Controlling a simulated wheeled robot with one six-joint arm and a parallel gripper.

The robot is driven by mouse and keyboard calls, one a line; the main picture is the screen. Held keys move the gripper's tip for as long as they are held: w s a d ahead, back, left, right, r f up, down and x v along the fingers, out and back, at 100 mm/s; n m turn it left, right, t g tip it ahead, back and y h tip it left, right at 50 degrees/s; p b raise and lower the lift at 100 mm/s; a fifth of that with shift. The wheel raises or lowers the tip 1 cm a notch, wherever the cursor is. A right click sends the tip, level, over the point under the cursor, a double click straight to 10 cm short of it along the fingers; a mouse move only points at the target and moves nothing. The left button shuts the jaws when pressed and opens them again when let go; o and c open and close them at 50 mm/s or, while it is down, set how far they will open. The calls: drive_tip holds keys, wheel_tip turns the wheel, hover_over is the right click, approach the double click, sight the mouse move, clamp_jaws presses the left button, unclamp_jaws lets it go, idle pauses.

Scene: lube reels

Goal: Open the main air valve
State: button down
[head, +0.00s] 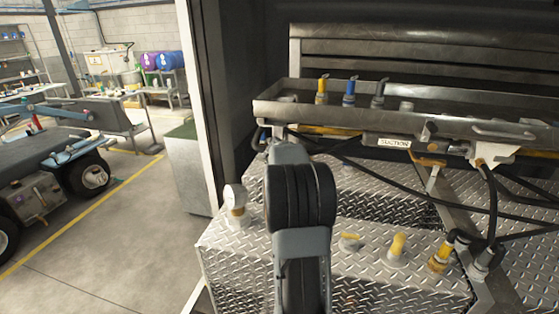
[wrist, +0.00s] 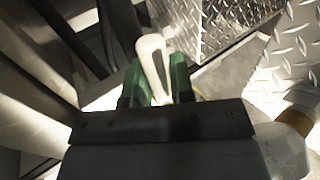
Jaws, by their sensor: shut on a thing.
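In the wrist view a pale cream lever-like handle (wrist: 151,50) with a rounded end stands between the green fingers of my gripper (wrist: 158,78). The fingers are shut on it from both sides. Its lower end is partly hidden by the fingers and gripper body, and I cannot tell from its shape alone whether it is the main air valve's handle. In the head view my arm hides the gripper and the handle, in front of the long metal tray (head: 330,116).
A diamond-plate box top (head: 345,270) carries a white cylindrical fitting (head: 235,205) and yellow-capped fittings (head: 397,247). Yellow, blue and grey fittings (head: 349,90) stand in the tray. Black hoses (head: 491,205) hang at right. Open floor (head: 110,250) lies left.

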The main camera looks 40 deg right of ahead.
idle(0.4)
drive_tip(key=c, duration=1)
unclamp_jaws()
drive_tip(key=b+v, duration=0.1)
drive_tip(key=v, duration=1.3)
drive_tip(key=shift+f, duration=0.1)
